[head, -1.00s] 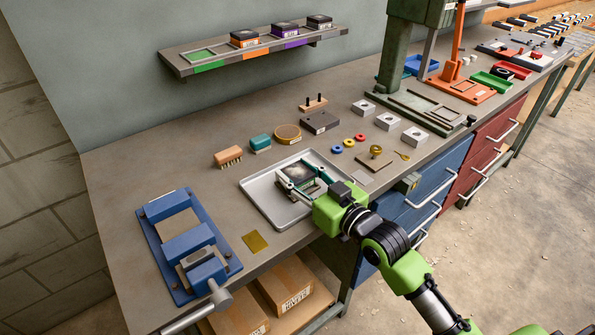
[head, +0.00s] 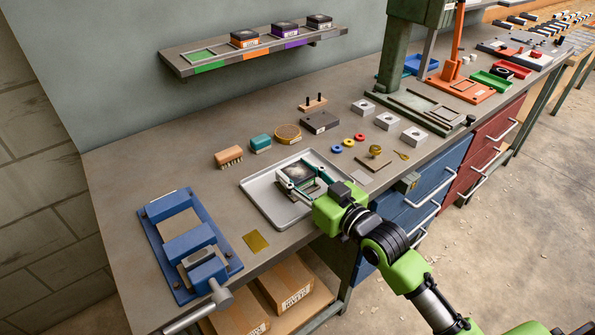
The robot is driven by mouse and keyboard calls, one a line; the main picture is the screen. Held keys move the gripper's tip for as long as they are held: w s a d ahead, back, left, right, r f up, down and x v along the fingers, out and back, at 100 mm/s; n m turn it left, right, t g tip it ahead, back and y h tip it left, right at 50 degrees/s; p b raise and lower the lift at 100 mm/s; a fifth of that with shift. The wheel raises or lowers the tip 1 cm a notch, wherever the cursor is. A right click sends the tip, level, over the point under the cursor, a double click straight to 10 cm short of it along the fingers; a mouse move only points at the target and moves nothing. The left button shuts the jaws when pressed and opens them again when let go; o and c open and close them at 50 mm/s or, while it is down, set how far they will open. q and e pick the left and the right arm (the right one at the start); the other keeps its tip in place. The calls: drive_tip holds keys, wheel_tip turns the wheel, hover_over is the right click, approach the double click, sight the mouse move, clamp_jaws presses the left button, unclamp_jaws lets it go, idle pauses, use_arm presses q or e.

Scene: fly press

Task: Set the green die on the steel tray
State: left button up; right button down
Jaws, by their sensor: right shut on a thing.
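The green die (head: 297,173) is a square block with a dark top; a little green shows at its near side. It is at the steel tray (head: 263,204), a shallow silver tray near the front edge of the bench. My right gripper (head: 306,181) comes in from the lower right and is shut on the die, with a finger at either side. The die is over or on the tray floor; I cannot tell whether it touches. The gripper hides part of its near side. My left gripper is not in view.
A blue vise (head: 186,240) stands left of the tray, with a brass plate (head: 256,243) between. The wall shelf (head: 260,49) holds other dies and an empty green-marked place.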

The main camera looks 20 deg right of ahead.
drive_tip(key=shift+r+p, duration=0.2)
drive_tip(key=shift+p, duration=0.1)
idle(0.5)
drive_tip(key=shift+f, duration=0.55)
idle(1.2)
drive_tip(key=shift+p, duration=0.45)
idle(0.4)
idle(0.4)
drive_tip(key=c, duration=1.1)
unclamp_jaws()
drive_tip(key=shift+f, duration=0.1)
